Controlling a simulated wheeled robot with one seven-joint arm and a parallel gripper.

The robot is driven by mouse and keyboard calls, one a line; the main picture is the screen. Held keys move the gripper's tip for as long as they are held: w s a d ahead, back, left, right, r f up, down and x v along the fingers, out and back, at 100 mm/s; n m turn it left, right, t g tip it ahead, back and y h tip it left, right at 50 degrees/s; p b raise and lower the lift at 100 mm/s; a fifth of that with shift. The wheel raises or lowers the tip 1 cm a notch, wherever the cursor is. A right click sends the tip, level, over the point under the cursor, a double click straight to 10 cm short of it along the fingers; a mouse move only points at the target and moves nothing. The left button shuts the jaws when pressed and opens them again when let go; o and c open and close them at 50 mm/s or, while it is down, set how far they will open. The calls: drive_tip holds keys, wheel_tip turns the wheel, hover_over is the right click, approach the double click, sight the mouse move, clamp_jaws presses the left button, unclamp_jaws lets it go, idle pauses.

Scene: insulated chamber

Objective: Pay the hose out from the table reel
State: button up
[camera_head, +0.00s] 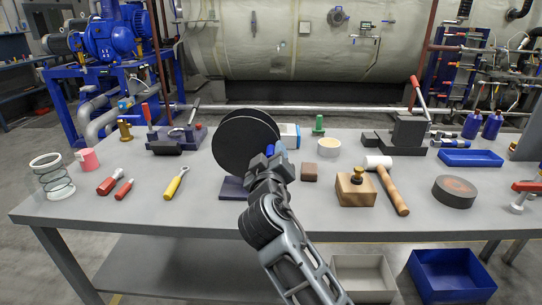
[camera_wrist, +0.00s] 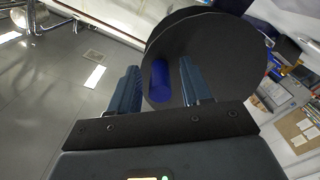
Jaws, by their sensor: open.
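The table reel (camera_head: 240,138) shows as a big black disc pair standing upright on a dark base (camera_head: 232,188) at the middle of the table. My gripper (camera_head: 272,158) is at the disc's right edge, in front of it. In the wrist view the black disc (camera_wrist: 205,45) fills the area ahead and to the right. A blue rounded piece (camera_wrist: 160,80) shows against the disc between my open fingers (camera_wrist: 158,68). I cannot tell whether it is the hose's end or a crank knob, or whether a finger touches it. The wound hose is hidden.
On the grey table (camera_head: 130,210), a yellow-handled tool (camera_head: 176,182) lies left of the reel. A wooden block (camera_head: 355,190) and a mallet (camera_head: 393,188) lie right. A blue-and-white box (camera_head: 290,135) stands behind my gripper.

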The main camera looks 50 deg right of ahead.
drive_tip(key=shift+c, duration=0.2)
clamp_jaws()
drive_tip(key=shift+w+r, duration=0.15)
idle(0.4)
